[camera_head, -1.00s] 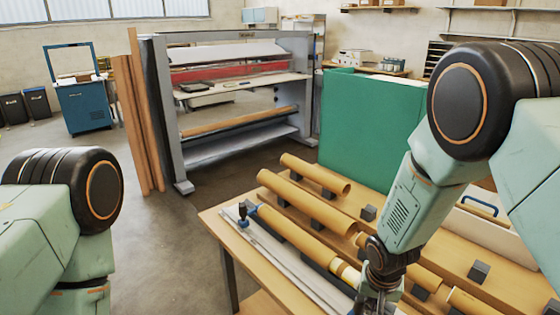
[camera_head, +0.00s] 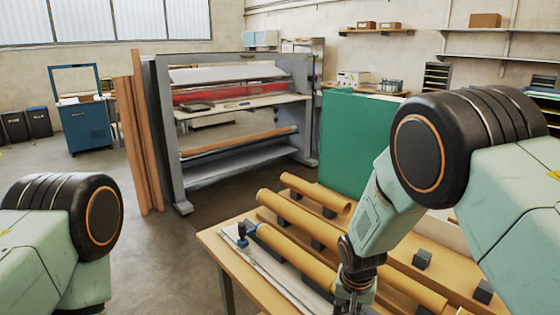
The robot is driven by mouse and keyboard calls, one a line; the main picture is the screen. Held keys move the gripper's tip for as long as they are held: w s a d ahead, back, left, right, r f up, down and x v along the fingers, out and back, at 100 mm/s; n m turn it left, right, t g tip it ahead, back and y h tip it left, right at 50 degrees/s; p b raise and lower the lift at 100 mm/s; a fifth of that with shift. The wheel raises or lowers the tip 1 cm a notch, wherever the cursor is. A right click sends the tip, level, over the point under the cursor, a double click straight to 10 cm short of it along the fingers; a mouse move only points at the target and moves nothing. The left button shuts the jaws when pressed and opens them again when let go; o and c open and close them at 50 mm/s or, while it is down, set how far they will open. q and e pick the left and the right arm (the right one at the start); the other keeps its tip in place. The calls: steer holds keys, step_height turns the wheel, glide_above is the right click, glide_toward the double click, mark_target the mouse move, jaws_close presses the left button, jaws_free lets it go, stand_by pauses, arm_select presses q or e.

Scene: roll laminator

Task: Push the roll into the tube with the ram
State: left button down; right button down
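A brown tube (camera_head: 290,254) lies in the front row on the wooden table (camera_head: 213,240), with a blue clamp-like part (camera_head: 243,232) at its far end. My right gripper (camera_head: 352,303) is over the near end of this tube, at the picture's bottom edge. Its fingertips are cut off, so its opening and any contact do not show. The arm hides the tube's near end. I cannot make out a separate roll or the ram. My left gripper is out of view; only my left arm shows at lower left.
More brown tubes lie behind, one in the middle row (camera_head: 285,212) and one at the back (camera_head: 311,191), on dark blocks (camera_head: 422,259). A pale metal rail (camera_head: 262,268) runs along the table's front. A green panel (camera_head: 350,140) and the grey laminator (camera_head: 163,125) stand beyond.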

steer(key=shift+w+a+b, duration=1.15)
steer(key=shift+w+a, duration=0.4)
steer(key=shift+w, duration=0.25)
steer(key=shift+s+d, duration=0.1)
stand_by(0.4)
steer(key=shift+s+d+p, duration=0.55)
steer(key=shift+s+d, duration=0.05)
steer(key=shift+s, duration=0.05)
steer(key=shift+r+p, duration=1.2)
steer(key=shift+r, duration=0.3)
steer(key=shift+r+p, duration=0.65)
steer(key=shift+r, duration=1.85)
